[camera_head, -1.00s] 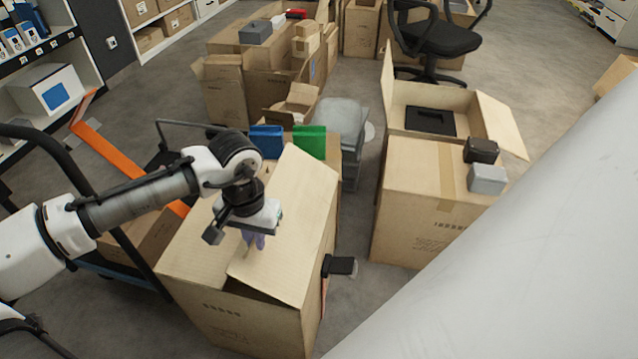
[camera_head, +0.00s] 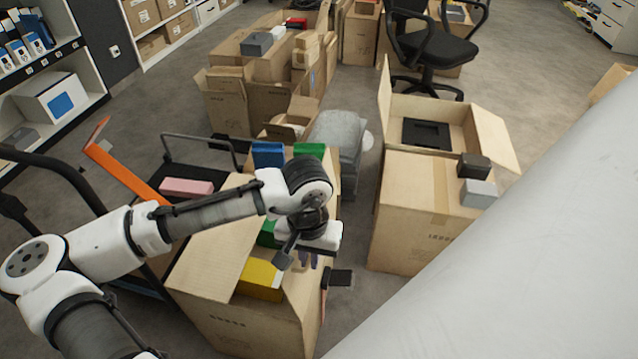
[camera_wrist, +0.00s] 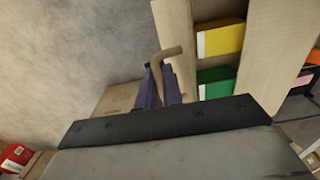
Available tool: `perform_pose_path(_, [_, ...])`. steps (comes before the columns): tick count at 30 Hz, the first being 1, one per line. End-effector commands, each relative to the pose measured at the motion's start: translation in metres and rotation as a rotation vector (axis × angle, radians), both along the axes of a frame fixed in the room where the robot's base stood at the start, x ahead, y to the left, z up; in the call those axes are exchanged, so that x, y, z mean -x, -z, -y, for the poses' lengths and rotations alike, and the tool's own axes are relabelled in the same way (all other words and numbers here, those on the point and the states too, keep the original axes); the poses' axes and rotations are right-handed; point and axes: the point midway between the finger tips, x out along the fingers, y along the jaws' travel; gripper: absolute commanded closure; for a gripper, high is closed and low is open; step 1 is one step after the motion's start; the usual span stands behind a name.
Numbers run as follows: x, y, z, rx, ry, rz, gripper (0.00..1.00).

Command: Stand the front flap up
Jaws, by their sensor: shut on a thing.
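The open carton (camera_head: 240,330) stands at the bottom centre of the head view. Its right-hand flap (camera_head: 300,288) is raised at the side by my gripper (camera_head: 308,260) and is partly hidden by my arm. In the wrist view, my gripper (camera_wrist: 163,88) has its dark purple fingers shut on the flap's tan edge (camera_wrist: 167,54). The carton's opposite flap (camera_head: 215,250) slopes over the left part of the opening. A yellow box (camera_head: 260,280) and a green box (camera_head: 267,236) show inside, and the wrist view shows both, yellow (camera_wrist: 221,40) and green (camera_wrist: 216,82).
Another open carton (camera_head: 420,210) stands to the right, bearing small dark and grey boxes. A cart with an orange bar (camera_head: 125,170) is at the left. Bare floor lies between the two cartons.

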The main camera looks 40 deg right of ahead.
Motion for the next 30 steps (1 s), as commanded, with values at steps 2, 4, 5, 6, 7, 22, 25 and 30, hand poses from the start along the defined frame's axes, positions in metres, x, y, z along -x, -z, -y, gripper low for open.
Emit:
perform_pose_path(2, [0.006, -0.001, 0.005, 0.001, 0.002, 0.0, 0.99])
perform_pose_path(4, [0.009, -0.001, 0.008, 0.002, 0.002, 0.0, 0.99])
perform_pose_path(5, [0.009, 0.0, 0.008, 0.002, 0.0, 0.001, 0.89])
perform_pose_path(6, [0.008, 0.0, 0.007, 0.002, -0.001, 0.001, 0.84])
perform_pose_path(7, [0.008, 0.0, 0.007, 0.002, -0.001, 0.001, 0.8])
perform_pose_path(22, [0.008, -0.015, 0.007, 0.002, -0.001, 0.001, 0.73])
perform_pose_path(25, [0.008, -0.026, 0.007, 0.001, -0.001, 0.001, 0.73])
perform_pose_path(30, [0.008, -0.043, 0.007, 0.001, -0.001, 0.001, 0.73])
